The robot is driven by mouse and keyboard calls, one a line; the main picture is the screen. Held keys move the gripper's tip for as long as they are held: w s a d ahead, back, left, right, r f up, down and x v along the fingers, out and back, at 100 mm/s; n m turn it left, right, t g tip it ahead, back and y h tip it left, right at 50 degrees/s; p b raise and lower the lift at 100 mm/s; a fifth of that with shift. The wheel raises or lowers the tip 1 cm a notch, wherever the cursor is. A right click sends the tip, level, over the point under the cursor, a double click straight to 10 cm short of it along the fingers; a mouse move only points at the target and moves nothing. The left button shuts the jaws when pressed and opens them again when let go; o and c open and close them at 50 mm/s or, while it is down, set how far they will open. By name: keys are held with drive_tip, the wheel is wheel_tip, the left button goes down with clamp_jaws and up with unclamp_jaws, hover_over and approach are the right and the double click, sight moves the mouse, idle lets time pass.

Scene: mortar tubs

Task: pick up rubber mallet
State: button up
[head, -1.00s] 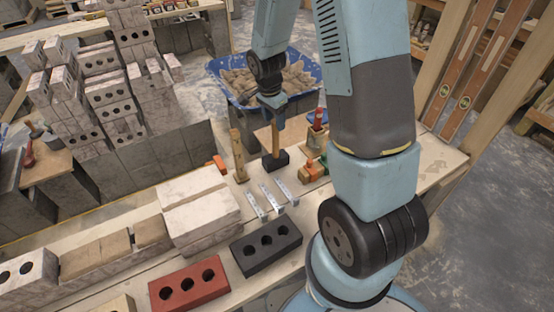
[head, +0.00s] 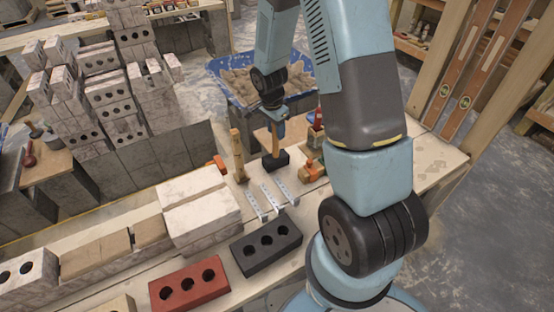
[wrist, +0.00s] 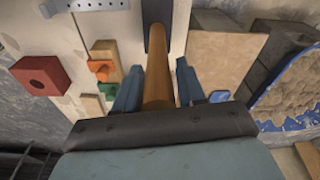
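The rubber mallet stands head-down on the bench, its black head (head: 275,161) on the wood and its wooden handle (head: 275,141) pointing up. My gripper (head: 274,131) is above the head, around the handle. In the wrist view the handle (wrist: 158,75) runs between the two blue fingers of my gripper (wrist: 159,83), and the dark head (wrist: 156,18) shows beyond it. The fingers are apart, one on each side of the handle, with narrow gaps. The handle's upper end is hidden by my gripper.
A wooden piece (head: 237,155) stands left of the mallet, and orange-handled tools (head: 314,172) lie to its right. Metal strips (head: 270,196), a black brick (head: 266,245) and pale blocks (head: 198,212) are in front. A blue mortar tub (head: 230,92) is behind.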

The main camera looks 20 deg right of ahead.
clamp_jaws()
drive_tip(key=shift+r, duration=0.1)
